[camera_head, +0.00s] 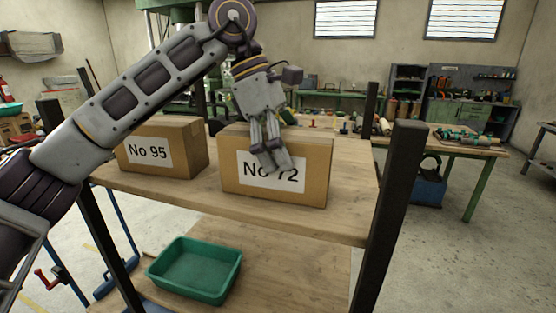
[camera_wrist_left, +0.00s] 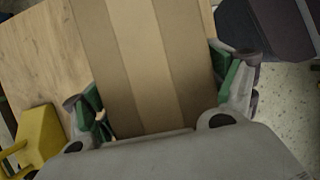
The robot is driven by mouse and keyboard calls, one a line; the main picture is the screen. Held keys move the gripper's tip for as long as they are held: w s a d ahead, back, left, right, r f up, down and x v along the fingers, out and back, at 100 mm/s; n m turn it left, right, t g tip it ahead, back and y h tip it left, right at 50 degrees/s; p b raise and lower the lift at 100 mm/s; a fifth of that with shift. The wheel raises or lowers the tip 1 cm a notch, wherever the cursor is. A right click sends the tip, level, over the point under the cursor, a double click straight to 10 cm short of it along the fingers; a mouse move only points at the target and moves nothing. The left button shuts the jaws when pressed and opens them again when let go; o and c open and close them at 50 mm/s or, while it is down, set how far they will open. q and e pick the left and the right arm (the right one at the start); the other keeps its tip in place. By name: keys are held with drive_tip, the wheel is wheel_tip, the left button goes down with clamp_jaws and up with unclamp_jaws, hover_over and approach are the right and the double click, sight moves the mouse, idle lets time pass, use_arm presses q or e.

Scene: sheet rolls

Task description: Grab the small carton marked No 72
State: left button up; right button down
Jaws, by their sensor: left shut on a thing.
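The small carton marked No 72 (camera_head: 310,165) is a brown box with a white label at the front of the wooden shelf in the head view. My left gripper (camera_head: 275,158) comes down over it from above, its fingers covering part of the label. In the left wrist view the carton (camera_wrist_left: 140,60), with a paler tape strip along it, lies between the two green-padded fingers of my left gripper (camera_wrist_left: 162,84), which is shut on it. The carton looks upright; I cannot tell whether its base touches the shelf. My right gripper does not show.
A carton marked No 95 (camera_head: 185,140) stands to the left on the same wooden shelf (camera_head: 350,195). A black post (camera_head: 398,190) rises at the shelf's right corner. A green tray (camera_head: 195,268) sits on the lower level. Bare shelf lies right of No 72.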

use_arm(q)
drive_tip(key=shift+s+f, duration=0.1)
drive_tip(key=shift+f, duration=0.2)
drive_tip(key=shift+r, duration=0.45)
drive_tip(key=shift+c, duration=1.1)
wheel_tip(320, 180, up, 7)
drive_tip(key=shift+r+p, duration=0.2)
drive_tip(key=shift+p, duration=0.15)
drive_tip(key=shift+c, duration=0.4)
drive_tip(key=shift+r, duration=1)
